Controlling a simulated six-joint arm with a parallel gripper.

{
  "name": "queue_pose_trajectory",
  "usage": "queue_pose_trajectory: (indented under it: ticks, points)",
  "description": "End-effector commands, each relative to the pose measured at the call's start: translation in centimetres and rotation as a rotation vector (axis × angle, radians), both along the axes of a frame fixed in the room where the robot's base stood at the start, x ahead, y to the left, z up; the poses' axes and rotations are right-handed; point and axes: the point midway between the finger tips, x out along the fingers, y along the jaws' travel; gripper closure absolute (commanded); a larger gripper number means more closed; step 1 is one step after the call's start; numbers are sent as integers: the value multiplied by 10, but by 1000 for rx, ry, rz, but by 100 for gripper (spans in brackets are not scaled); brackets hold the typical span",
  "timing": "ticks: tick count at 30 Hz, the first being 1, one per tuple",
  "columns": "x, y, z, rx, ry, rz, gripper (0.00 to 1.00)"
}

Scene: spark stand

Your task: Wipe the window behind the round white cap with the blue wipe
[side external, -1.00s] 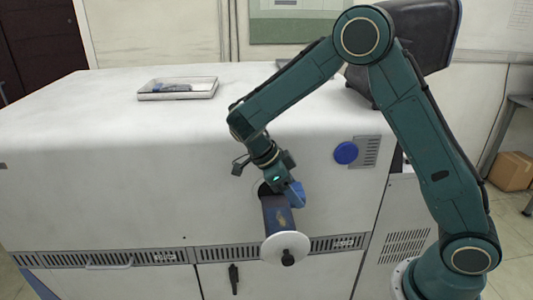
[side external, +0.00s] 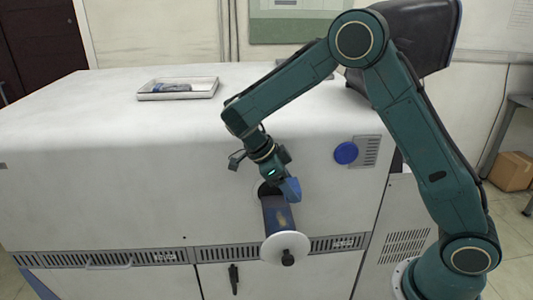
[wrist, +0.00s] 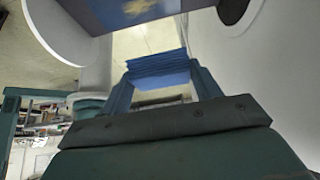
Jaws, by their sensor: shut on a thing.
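My gripper (side external: 287,184) is shut on the folded blue wipe (side external: 291,190), close to the machine's front. In the wrist view the wipe (wrist: 158,70) sticks out between my fingertips as a layered stack. The round white cap (side external: 272,250), with a dark knob, stands out from the machine front below and nearer the camera. A dark blue panel with a yellowish mark (side external: 278,216) joins it to the machine. The wipe is just above this panel's far end. A dark round opening (side external: 264,190) is partly hidden by my gripper; I cannot make out the window inside.
A blue round knob (side external: 346,153) is on the machine front to the right. A shallow tray (side external: 150,96) with a blue item lies on the white machine top (side external: 90,115). The front left of the opening is clear.

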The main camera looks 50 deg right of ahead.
Motion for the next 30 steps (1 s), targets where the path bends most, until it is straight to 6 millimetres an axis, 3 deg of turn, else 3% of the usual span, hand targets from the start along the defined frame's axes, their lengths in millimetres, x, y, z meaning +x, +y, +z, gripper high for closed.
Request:
queue_pose_trajectory:
  ticks: [11, 30]
  points:
    - [3, -1, -7, -1, 2, -1, 59]
    - [2, -1, -64, 0, 2, 0, 59]
